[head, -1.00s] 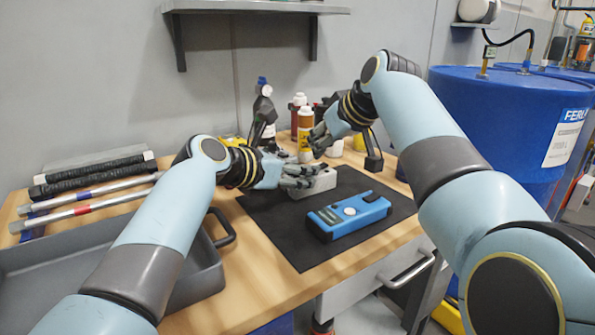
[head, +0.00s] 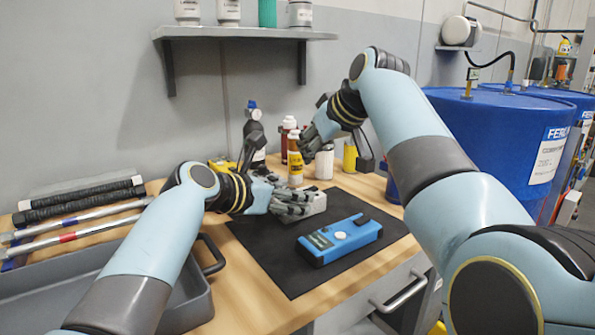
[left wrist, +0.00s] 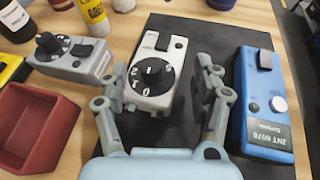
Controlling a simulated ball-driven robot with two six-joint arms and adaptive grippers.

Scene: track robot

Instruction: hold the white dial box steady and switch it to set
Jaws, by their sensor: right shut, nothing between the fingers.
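The white dial box (left wrist: 172,55) lies on a black mat in the left wrist view, with a round black dial and a dark rocker switch on top. In the head view its end (head: 318,203) shows past my left gripper (head: 300,208), which hides the rest. My left gripper (left wrist: 162,95) is open, with one finger on each side of the box. The left finger is close to the box, and a gap shows at the right finger. I cannot read the dial's setting. My right gripper (head: 308,148) is shut and empty, above and behind the box.
A blue device (head: 340,238) lies on the black mat (head: 285,270) right of the white box. A grey dial box (left wrist: 72,60) and a red bin (left wrist: 35,125) are left of it. Bottles (head: 295,170) stand behind. A grey tray (head: 60,275) is at the left.

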